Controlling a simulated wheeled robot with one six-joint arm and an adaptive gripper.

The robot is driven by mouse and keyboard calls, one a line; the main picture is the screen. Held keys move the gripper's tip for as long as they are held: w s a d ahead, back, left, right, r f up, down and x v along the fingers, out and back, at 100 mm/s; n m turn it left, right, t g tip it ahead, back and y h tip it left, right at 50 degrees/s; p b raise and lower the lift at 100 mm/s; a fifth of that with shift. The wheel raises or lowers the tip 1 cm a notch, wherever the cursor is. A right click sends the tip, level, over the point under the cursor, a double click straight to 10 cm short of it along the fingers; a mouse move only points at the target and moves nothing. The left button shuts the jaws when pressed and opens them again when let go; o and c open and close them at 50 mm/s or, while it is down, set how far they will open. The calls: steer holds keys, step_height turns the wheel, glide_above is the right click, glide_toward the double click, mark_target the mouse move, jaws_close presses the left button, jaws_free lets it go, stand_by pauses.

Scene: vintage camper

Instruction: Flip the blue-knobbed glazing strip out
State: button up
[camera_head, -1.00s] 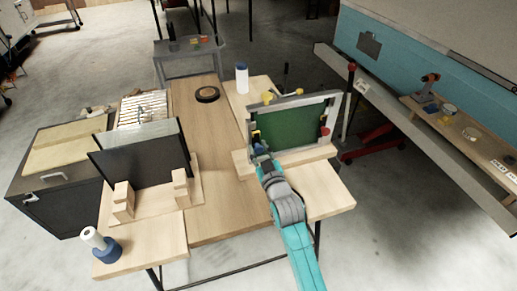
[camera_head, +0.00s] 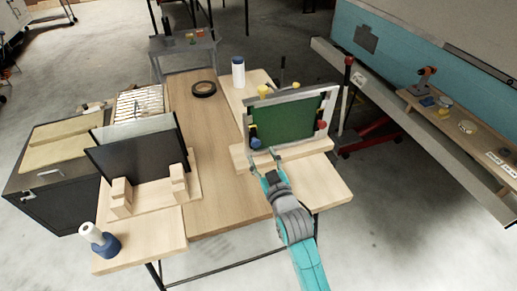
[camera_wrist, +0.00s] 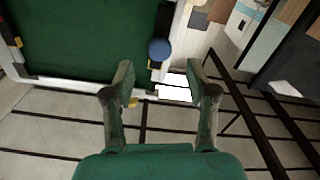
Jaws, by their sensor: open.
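A pale window frame (camera_head: 331,104) with a green pane (camera_head: 294,121) stands upright on a wooden stand. The blue knob (camera_head: 255,142) is at the frame's lower left in the head view, below a dark piece with yellow. In the wrist view the blue knob (camera_wrist: 159,49) sits by the pane's edge, beyond the gap between my fingertips. The strip itself is hard to tell from the frame. My gripper (camera_head: 264,158) is open and empty, just in front of the knob and apart from it. Its two fingers (camera_wrist: 160,80) show spread in the wrist view.
Red knob (camera_head: 322,125) and yellow knob (camera_head: 263,90) are on the same frame. A dark panel (camera_head: 140,160) stands at left. The bench middle (camera_head: 215,190) is clear.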

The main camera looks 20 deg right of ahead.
steer(key=s, duration=0.6)
steer(key=shift+s, duration=0.15)
stand_by(0.3)
steer(key=s+f+m+g, duration=0.1)
steer(key=s+f, duration=0.3)
steer(key=s, duration=0.7)
steer(key=s+f+g, duration=0.1)
steer(key=s+f, duration=0.3)
steer(key=s, duration=0.7)
steer(key=s+r+m+g, duration=0.1)
steer(key=s+r, duration=0.2)
steer(key=s, duration=1.5)
steer(key=shift+s+r+m, duration=0.15)
steer(key=shift+s+m, duration=0.05)
steer(key=shift+m, duration=0.1)
